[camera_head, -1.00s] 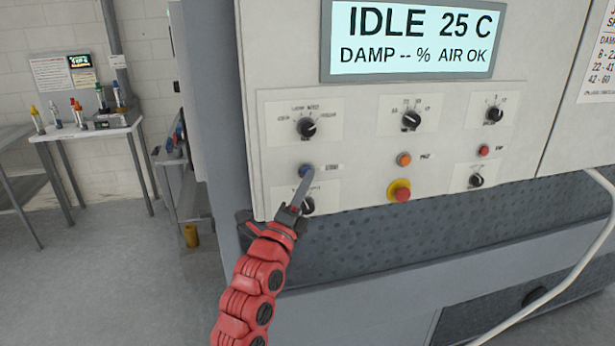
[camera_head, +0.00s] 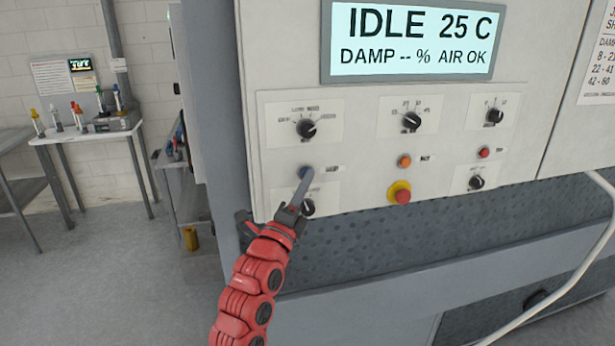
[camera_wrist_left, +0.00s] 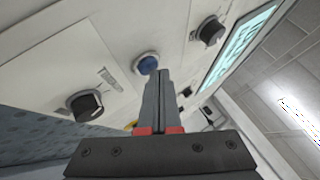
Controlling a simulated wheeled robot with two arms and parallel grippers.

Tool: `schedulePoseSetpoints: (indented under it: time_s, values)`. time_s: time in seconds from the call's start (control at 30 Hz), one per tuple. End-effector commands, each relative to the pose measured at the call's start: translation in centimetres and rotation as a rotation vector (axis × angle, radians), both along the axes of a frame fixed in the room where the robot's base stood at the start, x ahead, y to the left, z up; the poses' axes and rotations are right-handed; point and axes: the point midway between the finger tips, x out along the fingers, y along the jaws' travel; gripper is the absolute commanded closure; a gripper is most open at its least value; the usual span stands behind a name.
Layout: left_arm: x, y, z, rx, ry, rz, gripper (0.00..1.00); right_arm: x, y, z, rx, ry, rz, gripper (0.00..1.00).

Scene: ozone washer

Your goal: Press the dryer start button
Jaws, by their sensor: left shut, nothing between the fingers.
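A blue push button (camera_head: 305,172) sits on the white control panel (camera_head: 355,160), with a small label to its right that is too blurred to read. My left gripper (camera_head: 302,184) is shut with nothing between its fingers. The display (camera_head: 410,40) reads "IDLE 25 C, DAMP -- %, AIR OK". My right gripper is not in view.
Several black knobs (camera_head: 306,128) surround the button, one just below it. An orange button (camera_head: 404,161), a red button (camera_head: 484,153) and a red-and-yellow stop button (camera_head: 402,196) are to the right. A white hose (camera_head: 560,285) hangs at the right. A side table (camera_head: 85,134) stands far left.

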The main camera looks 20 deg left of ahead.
Motion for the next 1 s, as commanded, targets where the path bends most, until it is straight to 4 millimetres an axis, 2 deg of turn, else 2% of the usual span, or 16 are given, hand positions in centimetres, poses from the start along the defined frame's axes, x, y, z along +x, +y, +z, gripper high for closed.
schedulePoseSetpoints:
  time_s: [1.0]
  values:
    - [0.43,0.31,-0.06,0.000,0.002,0.001,1.00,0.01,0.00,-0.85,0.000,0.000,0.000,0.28]
